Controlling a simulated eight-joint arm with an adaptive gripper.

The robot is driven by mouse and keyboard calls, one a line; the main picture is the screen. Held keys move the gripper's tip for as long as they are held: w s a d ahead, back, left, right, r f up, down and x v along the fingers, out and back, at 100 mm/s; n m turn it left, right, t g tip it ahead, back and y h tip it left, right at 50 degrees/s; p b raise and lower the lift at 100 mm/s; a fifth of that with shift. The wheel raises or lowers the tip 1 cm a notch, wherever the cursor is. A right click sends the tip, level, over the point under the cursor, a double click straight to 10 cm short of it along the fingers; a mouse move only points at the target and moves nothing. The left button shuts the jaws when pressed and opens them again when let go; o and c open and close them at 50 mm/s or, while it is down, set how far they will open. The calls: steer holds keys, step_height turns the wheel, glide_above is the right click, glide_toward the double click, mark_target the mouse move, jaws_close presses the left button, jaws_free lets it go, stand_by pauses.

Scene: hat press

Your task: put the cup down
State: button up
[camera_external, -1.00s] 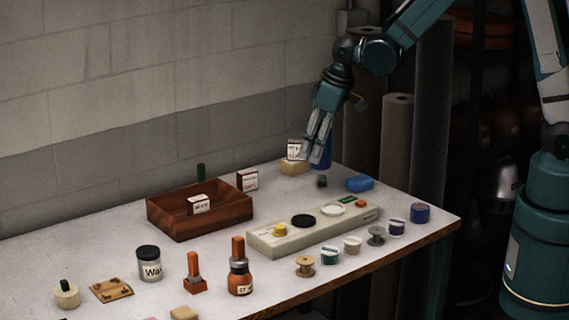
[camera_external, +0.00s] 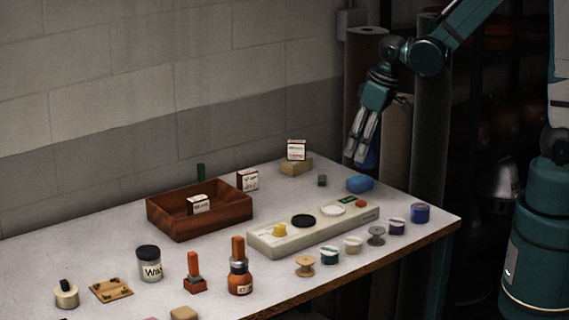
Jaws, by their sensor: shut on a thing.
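My gripper (camera_external: 360,158) is at the far right end of the table, near its back edge, pointing down. It is shut on a dark blue cup (camera_external: 371,156), which shows partly behind and beside the fingers. The cup looks close to upright, just behind the bright blue block (camera_external: 360,184). I cannot tell whether its bottom touches the table (camera_external: 330,180) or hangs above or past the edge.
Left of my gripper are a small dark green cube (camera_external: 322,180) and a white box (camera_external: 296,150) on a tan block (camera_external: 295,168). A pale tray (camera_external: 262,245), a wooden box (camera_external: 180,222) and several spools stand further forward. Rolls (camera_external: 394,150) stand behind the table.

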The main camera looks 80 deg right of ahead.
steer(key=s+m+b, duration=0.1)
steer(key=s, duration=0.7)
steer(key=shift+s+a+f, duration=0.35)
steer(key=shift+a+f, duration=0.05)
steer(key=shift+a, duration=0.05)
steer(key=shift+f+b, duration=0.7)
steer(key=shift+f, duration=2.25)
steer(key=shift+f+b, duration=0.55)
steer(key=shift+f, duration=1.5)
steer(key=shift+f, duration=0.15)
steer(key=o, duration=0.9)
